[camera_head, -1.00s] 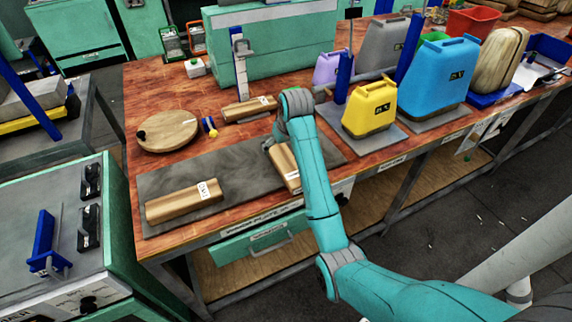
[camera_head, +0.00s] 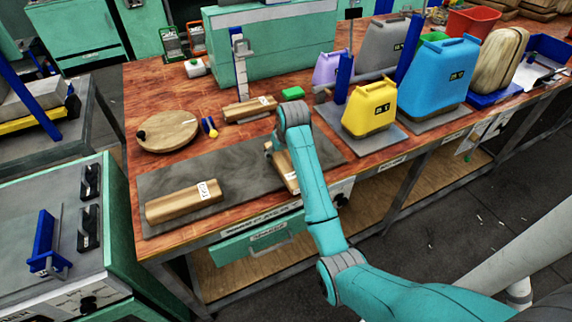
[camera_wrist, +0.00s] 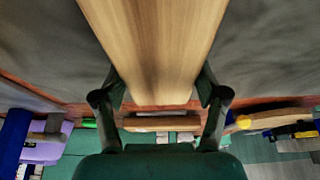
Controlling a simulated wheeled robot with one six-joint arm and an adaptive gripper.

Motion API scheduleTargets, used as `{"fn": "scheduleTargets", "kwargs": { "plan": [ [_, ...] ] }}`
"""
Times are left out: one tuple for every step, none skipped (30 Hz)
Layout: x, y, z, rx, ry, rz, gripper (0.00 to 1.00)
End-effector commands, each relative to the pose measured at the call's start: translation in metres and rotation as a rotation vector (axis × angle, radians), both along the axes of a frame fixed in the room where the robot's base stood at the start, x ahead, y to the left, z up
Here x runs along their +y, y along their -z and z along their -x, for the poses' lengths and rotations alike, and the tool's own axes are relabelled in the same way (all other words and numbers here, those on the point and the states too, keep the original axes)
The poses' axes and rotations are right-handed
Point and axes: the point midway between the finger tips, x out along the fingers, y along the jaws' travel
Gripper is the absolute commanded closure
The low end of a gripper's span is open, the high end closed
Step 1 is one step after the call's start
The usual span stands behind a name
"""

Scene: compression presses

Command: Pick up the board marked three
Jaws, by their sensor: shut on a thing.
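A pale wooden board (camera_head: 283,168) lies under my wrist at the right part of the dark grey mat (camera_head: 232,160). My arm partly covers it, and its label is not readable. In the wrist view the same board (camera_wrist: 150,45) runs between the fingers of my gripper (camera_wrist: 161,88), which are shut on its two sides. A second wooden board (camera_head: 180,204) with a white label lies on the left part of the mat. A third board (camera_head: 246,111) lies behind the mat by the blue upright. I cannot read their labels surely. Any gap below the held board is not visible.
A round wooden disc (camera_head: 167,131) and a small blue and yellow item (camera_head: 209,127) lie left of the arm. A green block (camera_head: 292,93) sits behind it. Yellow (camera_head: 370,107) and blue (camera_head: 440,76) canisters stand close on the right. The mat's middle is bare.

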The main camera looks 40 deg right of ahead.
Motion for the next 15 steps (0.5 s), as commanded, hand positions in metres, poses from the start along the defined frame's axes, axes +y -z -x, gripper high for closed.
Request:
{"fn": "scheduleTargets", "kwargs": {
  "plan": [
    [0.000, 0.000, 0.000, 0.000, 0.000, 0.000, 0.80],
    [0.000, 0.000, 0.000, 0.000, 0.000, 0.000, 0.80],
    [0.000, 0.000, 0.000, 0.000, 0.000, 0.000, 0.80],
    [0.000, 0.000, 0.000, 0.000, 0.000, 0.000, 0.80],
    [0.000, -0.001, 0.000, 0.000, 0.000, 0.000, 0.80],
    [0.000, -0.003, 0.000, -0.001, 0.000, 0.000, 0.80],
    [0.000, -0.005, 0.000, -0.002, 0.000, 0.001, 0.80],
    [0.000, -0.008, -0.001, -0.003, 0.000, 0.001, 0.80],
    [0.000, -0.014, -0.001, -0.004, 0.000, 0.002, 0.80],
    [0.000, -0.018, -0.001, -0.004, 0.000, 0.002, 0.80],
    [-0.001, -0.023, -0.001, -0.005, 0.000, 0.002, 0.80],
    [0.000, -0.030, -0.001, -0.004, 0.000, 0.002, 0.80],
    [0.000, -0.036, -0.001, -0.004, 0.000, 0.002, 0.80],
    [-0.001, -0.042, -0.001, -0.005, 0.000, 0.002, 0.80],
    [-0.001, -0.051, -0.001, -0.005, 0.000, 0.002, 0.80]
  ]
}}
